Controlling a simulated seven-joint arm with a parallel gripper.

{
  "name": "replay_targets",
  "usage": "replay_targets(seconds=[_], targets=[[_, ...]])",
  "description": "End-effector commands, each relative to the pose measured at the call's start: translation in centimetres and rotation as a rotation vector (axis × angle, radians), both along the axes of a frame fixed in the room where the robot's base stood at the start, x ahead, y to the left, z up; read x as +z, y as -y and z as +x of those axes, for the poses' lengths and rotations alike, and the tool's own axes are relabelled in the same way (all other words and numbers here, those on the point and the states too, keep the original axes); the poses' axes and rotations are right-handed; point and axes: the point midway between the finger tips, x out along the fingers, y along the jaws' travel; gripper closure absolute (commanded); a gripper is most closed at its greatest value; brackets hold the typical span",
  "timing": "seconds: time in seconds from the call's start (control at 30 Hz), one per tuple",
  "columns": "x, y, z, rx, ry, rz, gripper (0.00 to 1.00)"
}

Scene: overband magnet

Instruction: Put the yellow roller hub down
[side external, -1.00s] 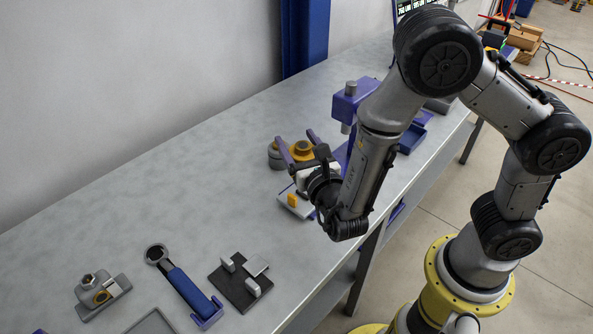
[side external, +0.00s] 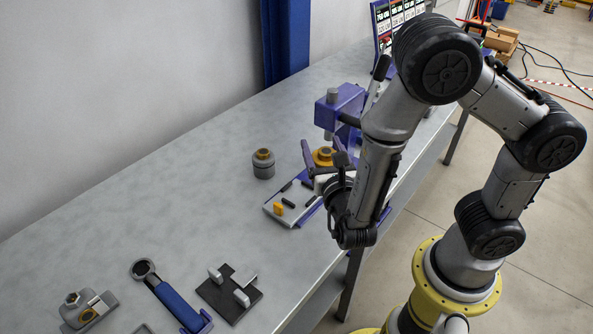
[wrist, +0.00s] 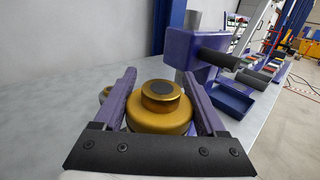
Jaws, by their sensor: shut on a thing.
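The yellow roller hub (wrist: 160,112) is a gold stepped round piece with a dark centre on top. It sits upright between the two purple fingers of my gripper (wrist: 168,92), which are shut on it. In the side external view the hub (side external: 323,156) shows between the fingers of my gripper (side external: 325,160), just in front of or below the purple press. Its underside is hidden, so I cannot tell whether it touches anything.
A grey cylinder with a yellow top (side external: 263,166) stands left of my gripper. The purple press (side external: 343,105) is close behind. A white board (side external: 275,212) with dark strips and a yellow piece lies in front. A black fixture (side external: 229,292) and blue-handled wrench (side external: 172,298) lie nearer. The back-left bench is clear.

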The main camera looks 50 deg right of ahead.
Motion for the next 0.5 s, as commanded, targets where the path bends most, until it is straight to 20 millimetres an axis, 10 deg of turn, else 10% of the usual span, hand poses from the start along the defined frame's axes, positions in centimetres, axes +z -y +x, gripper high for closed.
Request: replay_targets(seconds=[0.5], targets=[[-6.1,0.1,6.6,-0.001,0.002,-0.001,1.0]])
